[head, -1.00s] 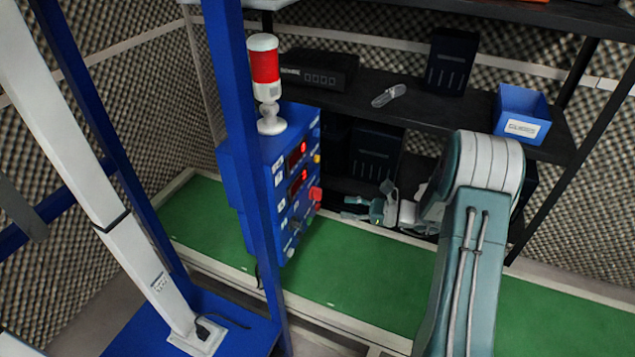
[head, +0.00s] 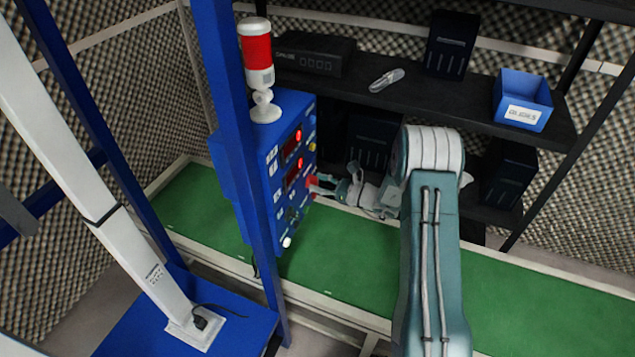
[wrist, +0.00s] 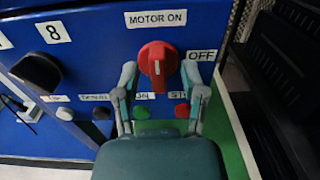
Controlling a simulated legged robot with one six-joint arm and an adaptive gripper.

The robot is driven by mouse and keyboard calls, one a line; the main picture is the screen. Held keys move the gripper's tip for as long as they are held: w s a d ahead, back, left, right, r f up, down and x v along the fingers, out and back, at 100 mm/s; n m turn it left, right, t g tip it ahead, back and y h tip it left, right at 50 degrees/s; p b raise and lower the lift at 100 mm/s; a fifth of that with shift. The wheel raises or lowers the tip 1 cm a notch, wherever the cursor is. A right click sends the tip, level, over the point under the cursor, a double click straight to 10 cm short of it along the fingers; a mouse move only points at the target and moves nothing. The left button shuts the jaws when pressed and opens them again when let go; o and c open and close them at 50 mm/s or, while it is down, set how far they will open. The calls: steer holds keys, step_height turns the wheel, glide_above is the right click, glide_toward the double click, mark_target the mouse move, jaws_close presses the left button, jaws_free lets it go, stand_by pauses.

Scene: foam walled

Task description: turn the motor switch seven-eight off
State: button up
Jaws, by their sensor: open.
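The motor switch is a red rotary knob (wrist: 158,64) on the blue control box (head: 268,170). In the wrist view its white pointer line stands roughly upright, below the MOTOR ON label (wrist: 156,19) and left of the OFF label (wrist: 203,55). My gripper (wrist: 160,76) is open, with one finger on each side of the knob; I cannot tell whether they touch it. In the head view my gripper (head: 318,184) is at the box's right side, and the knob (head: 311,181) is partly hidden by it.
A black knob (wrist: 38,73) sits left of the red one, with small buttons (wrist: 182,110) below. A dark shelf (head: 440,100) holds a blue bin (head: 522,100).

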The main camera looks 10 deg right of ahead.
steer(key=shift+w+a, duration=0.2)
steer(key=shift+a, duration=0.1)
jaws_close()
